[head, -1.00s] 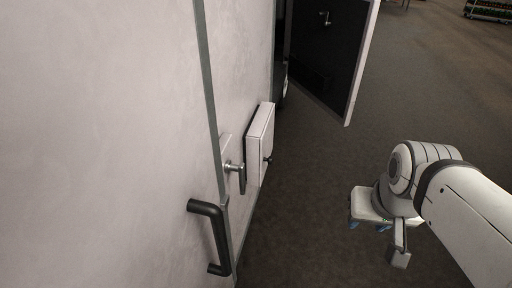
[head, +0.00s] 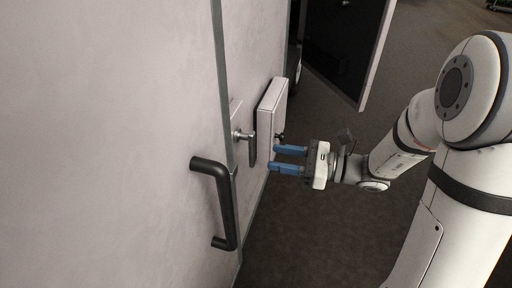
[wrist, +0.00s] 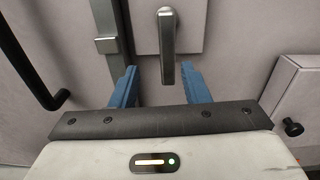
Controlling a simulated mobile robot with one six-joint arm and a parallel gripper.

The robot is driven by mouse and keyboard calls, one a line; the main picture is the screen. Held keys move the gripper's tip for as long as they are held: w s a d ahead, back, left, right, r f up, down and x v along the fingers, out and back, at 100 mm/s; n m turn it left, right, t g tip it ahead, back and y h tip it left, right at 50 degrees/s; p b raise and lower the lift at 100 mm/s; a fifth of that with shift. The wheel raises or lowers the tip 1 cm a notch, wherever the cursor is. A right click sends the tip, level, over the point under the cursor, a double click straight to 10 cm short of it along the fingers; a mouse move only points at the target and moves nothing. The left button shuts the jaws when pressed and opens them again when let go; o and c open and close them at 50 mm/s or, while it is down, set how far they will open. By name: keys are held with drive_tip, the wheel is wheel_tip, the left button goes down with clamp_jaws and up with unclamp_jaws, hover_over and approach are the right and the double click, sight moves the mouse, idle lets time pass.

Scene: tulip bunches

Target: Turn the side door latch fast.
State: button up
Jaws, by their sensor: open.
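The side door latch (head: 250,147) is a metal lever on a small plate, beside the dark vertical seam of the pale wall. Its lever hangs downward. In the wrist view the latch (wrist: 168,45) is ahead of my gripper, with its lower end between the two blue fingers in the picture. My gripper (head: 288,160) is open, its blue fingers pointing left toward the latch. In the head view a gap shows between the fingertips and the lever, so they look apart.
A dark bar handle (head: 222,205) stands out left of the latch. A pale box (head: 272,108) with a dark knob (wrist: 292,127) juts from the wall to the right. An open dark door (head: 340,45) stands farther back. The floor (head: 310,235) nearby is clear.

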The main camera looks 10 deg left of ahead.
sight(255, 150)
drive_tip(key=shift+m+t, duration=0.3)
drive_tip(key=a, duration=0.2)
drive_tip(key=w+a+p, duration=0.1)
drive_tip(key=a, duration=0.4)
drive_tip(key=shift+w+a+f, duration=0.1)
drive_tip(key=shift+w+a, duration=0.1)
drive_tip(key=shift+a, duration=0.15)
clamp_jaws()
